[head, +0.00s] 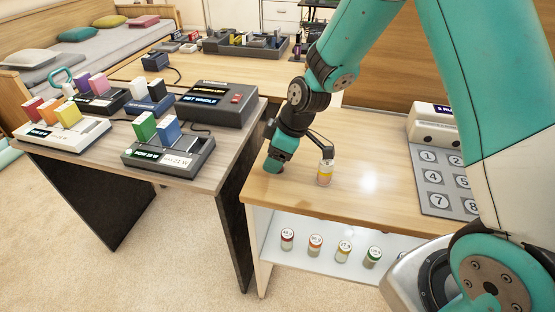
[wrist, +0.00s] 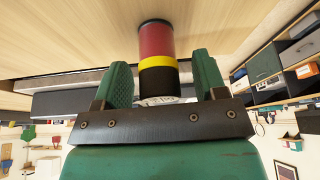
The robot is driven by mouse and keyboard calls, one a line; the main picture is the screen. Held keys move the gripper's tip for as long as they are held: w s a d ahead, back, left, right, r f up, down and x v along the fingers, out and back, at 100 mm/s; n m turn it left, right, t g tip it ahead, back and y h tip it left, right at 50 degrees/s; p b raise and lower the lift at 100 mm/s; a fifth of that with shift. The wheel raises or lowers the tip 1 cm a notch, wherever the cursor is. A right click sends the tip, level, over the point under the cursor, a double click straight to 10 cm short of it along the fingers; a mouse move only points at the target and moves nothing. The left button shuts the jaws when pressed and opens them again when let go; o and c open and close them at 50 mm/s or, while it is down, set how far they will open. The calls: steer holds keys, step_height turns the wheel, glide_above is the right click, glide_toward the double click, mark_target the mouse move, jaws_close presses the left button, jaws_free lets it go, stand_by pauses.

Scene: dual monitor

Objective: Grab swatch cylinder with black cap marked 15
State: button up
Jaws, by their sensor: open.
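In the wrist view a cylinder (wrist: 156,48) with red and yellow bands and a black cap (wrist: 158,82) stands on the wooden table, between my open fingers. The white label on its cap is partly hidden by my gripper (wrist: 162,82), and its number cannot be read. Gaps show between the cylinder and both fingers. In the head view my gripper (head: 279,158) is low over the left part of the wooden table (head: 362,190). Another view of a cylinder (head: 325,173), with yellow-orange colouring and a pale top, is right of it; I cannot tell if it is the same one.
Several capped cylinders (head: 315,245) stand on the white shelf below the tabletop. A grey numbered pad (head: 437,180) lies at the table's right. A grey desk (head: 215,165) with label devices stands at the left. Clear tabletop lies between the cylinder and pad.

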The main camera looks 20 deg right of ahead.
steer(key=c, duration=1)
